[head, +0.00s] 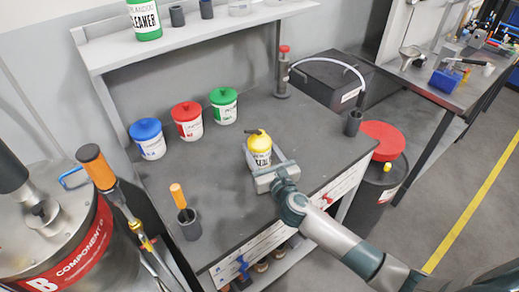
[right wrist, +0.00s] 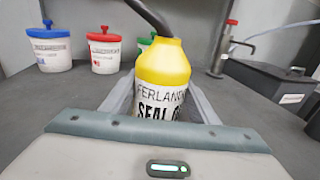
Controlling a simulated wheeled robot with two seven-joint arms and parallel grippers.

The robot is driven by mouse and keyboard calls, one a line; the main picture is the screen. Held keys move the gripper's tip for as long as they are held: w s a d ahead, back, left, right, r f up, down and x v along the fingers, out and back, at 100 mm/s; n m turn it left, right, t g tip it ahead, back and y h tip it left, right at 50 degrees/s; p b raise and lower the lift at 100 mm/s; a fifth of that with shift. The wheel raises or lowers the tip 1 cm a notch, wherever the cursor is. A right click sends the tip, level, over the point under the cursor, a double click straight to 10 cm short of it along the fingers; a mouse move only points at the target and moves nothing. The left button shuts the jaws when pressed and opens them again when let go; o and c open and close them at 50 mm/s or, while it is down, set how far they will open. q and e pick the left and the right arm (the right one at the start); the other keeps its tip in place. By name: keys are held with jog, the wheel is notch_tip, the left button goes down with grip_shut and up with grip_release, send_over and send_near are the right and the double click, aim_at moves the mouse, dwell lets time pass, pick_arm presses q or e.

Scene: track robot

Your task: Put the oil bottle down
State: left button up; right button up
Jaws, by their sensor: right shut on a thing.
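The oil bottle (head: 259,146) has a yellow top, a white label with black letters and a dark spout. It is upright over the right part of the grey workbench (head: 225,190). My right gripper (head: 267,158) is shut on it, with one finger on each side. In the right wrist view the bottle (right wrist: 162,72) stands between the fingers. Its base is hidden behind the gripper body, so I cannot tell whether it touches the bench top. My left gripper is not in view.
Blue (head: 149,140), red (head: 187,121) and green (head: 223,105) lidded tubs stand at the back left of the bench. A dark cup (head: 189,224) with an orange-handled tool stands at the front left. The bench between is clear. A red-lidded drum (head: 383,141) stands right.

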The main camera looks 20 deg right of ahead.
jog(key=shift+f, duration=0.2)
jog(key=o, duration=1.4)
jog(key=shift+r, duration=0.1)
jog(key=s, duration=0.4)
jog(key=s+b, duration=0.1)
jog(key=s, duration=0.3)
jog(key=s+d+b, duration=0.1)
jog(key=s, duration=0.3)
